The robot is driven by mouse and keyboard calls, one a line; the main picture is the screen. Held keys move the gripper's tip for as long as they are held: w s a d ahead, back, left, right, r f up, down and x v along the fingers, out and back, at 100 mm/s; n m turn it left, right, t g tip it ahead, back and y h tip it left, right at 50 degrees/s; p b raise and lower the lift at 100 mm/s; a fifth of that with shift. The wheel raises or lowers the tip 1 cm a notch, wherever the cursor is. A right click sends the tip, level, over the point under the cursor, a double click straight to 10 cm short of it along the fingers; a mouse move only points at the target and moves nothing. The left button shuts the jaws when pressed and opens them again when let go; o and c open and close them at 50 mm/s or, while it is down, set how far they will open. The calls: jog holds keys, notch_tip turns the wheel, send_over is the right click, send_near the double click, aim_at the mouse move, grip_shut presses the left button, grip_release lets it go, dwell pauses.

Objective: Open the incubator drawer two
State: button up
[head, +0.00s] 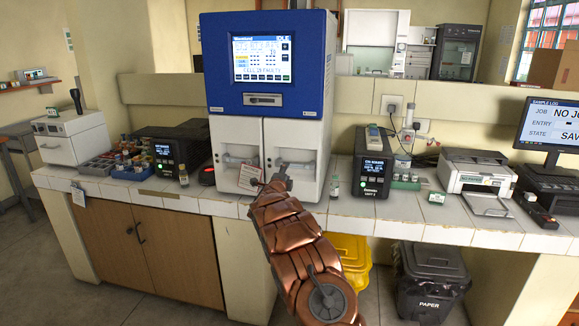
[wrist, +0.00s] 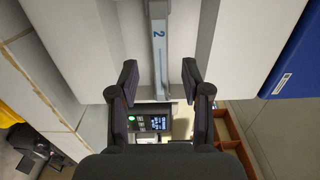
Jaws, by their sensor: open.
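The incubator (head: 268,105) is a white cabinet with a blue top and a lit screen. Its lower front has two side-by-side bays with recessed handles. Drawer two's handle (wrist: 159,45), a grey bar marked with a blue 2, runs up the middle of the wrist view. My gripper (head: 276,181) is in front of the right bay and hides part of it. In the wrist view my gripper (wrist: 160,78) has its fingers spread, one on each side of the bar's line, with gaps. I cannot tell how far the bar is from the fingertips. The drawer looks shut.
A white tag (head: 250,177) hangs near the left bay. Another black device (head: 165,155) stands left. A yellow bin (head: 350,255) is under the counter.

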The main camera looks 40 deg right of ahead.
jog(key=shift+p+x, duration=2.2)
jog(key=shift+x, duration=1.4)
jog(key=shift+f, duration=0.1)
grip_shut()
